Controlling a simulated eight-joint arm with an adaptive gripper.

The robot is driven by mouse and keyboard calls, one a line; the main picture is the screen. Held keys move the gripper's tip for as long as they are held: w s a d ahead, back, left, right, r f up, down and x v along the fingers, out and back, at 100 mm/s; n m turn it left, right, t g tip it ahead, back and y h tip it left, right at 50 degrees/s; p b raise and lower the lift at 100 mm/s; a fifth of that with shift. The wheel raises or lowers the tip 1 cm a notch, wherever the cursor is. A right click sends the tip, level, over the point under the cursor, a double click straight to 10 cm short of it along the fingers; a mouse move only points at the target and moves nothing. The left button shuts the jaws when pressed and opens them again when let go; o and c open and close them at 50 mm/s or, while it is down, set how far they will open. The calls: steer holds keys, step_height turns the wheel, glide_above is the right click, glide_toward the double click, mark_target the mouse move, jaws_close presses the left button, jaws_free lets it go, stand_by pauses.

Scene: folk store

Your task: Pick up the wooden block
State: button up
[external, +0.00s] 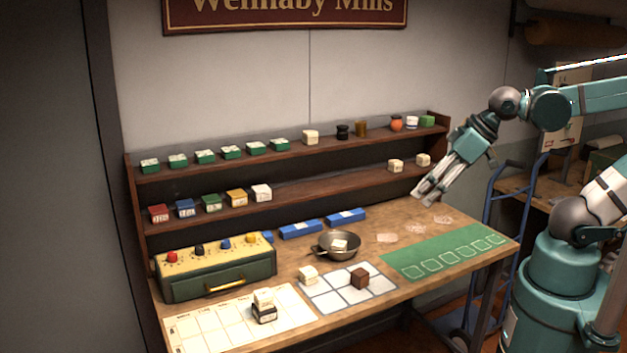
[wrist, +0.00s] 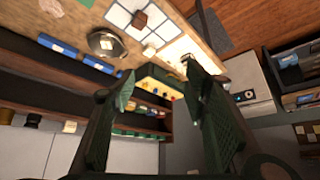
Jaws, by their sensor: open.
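A dark brown wooden block (external: 360,278) rests on the white and grey grid sheet (external: 325,297) near the front of the table. In the wrist view the wooden block (wrist: 140,19) shows near the top edge, also on the grid. My gripper (external: 427,193) is above the table's right part, up and to the right of the block and well apart from it. In the wrist view my gripper (wrist: 158,86) has its fingers wide apart with nothing between them.
A cream block (external: 308,275) lies on the same grid, left of the wooden block. A metal pan (external: 336,251) stands behind it. A green mat (external: 420,266) lies to the right. A yellow-topped box (external: 215,278) stands left. Shelves with small boxes line the wall.

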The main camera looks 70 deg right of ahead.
steer(key=shift+w+f, duration=0.1)
steer(key=shift+w, duration=0.05)
steer(key=n+g+b, duration=0.6)
steer(key=n+g, duration=0.1)
steer(key=n, duration=0.3)
glide_above(361, 271)
step_height(361, 271, down, 27)
steer(key=shift+a+r, duration=0.1)
steer(key=shift+a, duration=0.05)
steer(key=shift+f+n, duration=0.4)
steer(key=shift+f, duration=0.15)
steer(key=shift+f, duration=0.15)
steer(key=shift+f, duration=1.15)
